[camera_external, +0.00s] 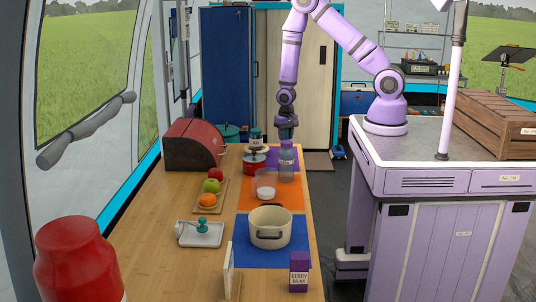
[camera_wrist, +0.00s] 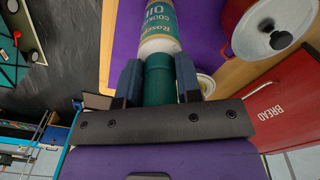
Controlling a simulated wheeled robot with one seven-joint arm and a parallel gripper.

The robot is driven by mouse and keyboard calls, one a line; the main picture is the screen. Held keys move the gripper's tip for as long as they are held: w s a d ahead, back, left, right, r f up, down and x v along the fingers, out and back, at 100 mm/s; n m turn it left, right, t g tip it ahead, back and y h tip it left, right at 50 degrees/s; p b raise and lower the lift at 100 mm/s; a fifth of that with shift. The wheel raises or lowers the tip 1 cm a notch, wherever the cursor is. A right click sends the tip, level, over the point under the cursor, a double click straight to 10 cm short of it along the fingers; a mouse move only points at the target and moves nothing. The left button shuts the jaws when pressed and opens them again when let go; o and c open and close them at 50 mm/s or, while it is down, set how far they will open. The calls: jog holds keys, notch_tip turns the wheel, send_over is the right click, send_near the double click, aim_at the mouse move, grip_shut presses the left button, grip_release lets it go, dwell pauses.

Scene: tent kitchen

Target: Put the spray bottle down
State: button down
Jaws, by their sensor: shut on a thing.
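The spray bottle (camera_external: 286,165) hangs upright below my gripper (camera_external: 286,128), over the near part of the purple mat (camera_external: 295,153) on the wooden counter. In the wrist view my gripper (camera_wrist: 160,85) is shut on the bottle's dark green top, one finger on each side. The bottle (camera_wrist: 160,20) has a label reading "cooking oil" there. I cannot tell whether its base touches the mat, because its lower end is out of the wrist view and small in the external view.
A lidded red pot (camera_external: 254,161) stands close left of the bottle. A cream pot (camera_external: 270,230) is on the blue mat (camera_external: 268,256). The red bread box (camera_external: 193,145) stands left.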

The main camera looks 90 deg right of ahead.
jog(key=shift+f, duration=0.1)
jog(key=c, duration=0.8)
grip_release()
notch_tip(320, 180, up, 13)
jog(key=shift+f, duration=0.2)
jog(key=s+a+r+n+t, duration=0.1)
jog(key=s+a+r+n, duration=0.25)
jog(key=r, duration=0.65)
jog(key=s+a+r+n+t, duration=0.2)
jog(key=a+r, duration=0.2)
jog(key=r, duration=0.6)
jog(key=s+a+r+n+t, duration=0.1)
jog(key=s+a+r+n, duration=0.1)
jog(key=s+r, duration=0.4)
jog(key=s+a+r+n+t, duration=0.1)
jog(key=s+a+r+n, duration=0.2)
jog(key=s, duration=0.6)
notch_tip(320, 180, up, 3)
jog(key=shift+s+a+f+n, duration=0.15)
jog(key=shift+s+a+n, duration=0.15)
jog(key=shift+n, duration=0.25)
